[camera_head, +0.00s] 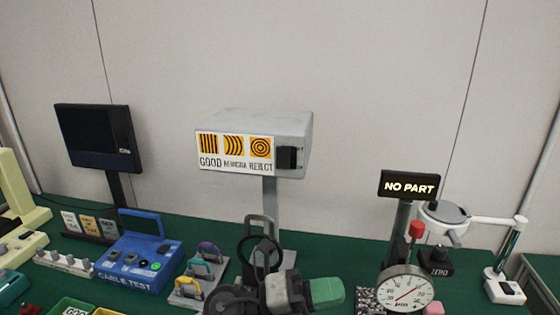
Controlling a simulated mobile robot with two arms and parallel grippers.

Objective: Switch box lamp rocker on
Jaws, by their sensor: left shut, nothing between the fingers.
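The grey box (254,133) stands on a grey post at the middle back. Its front carries a white panel with three orange pattern pictures and the words GOOD, REWORK, REJECT. A black rocker switch (287,158) is on the right part of that front. I cannot tell from here which way it is pressed or whether a lamp is lit. My left gripper (327,292) is shut and empty, with green fingertips pointing right. It is low in the picture, below and right of the box, apart from the rocker. My right gripper is not in view.
A blue cable test unit (140,262) and a black monitor (95,137) stand at left. Coloured clamps (200,270) sit left of my gripper. A dial gauge (405,288), NO PART sign (409,186) and white-armed stand (505,287) are at right. Space before the box is open.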

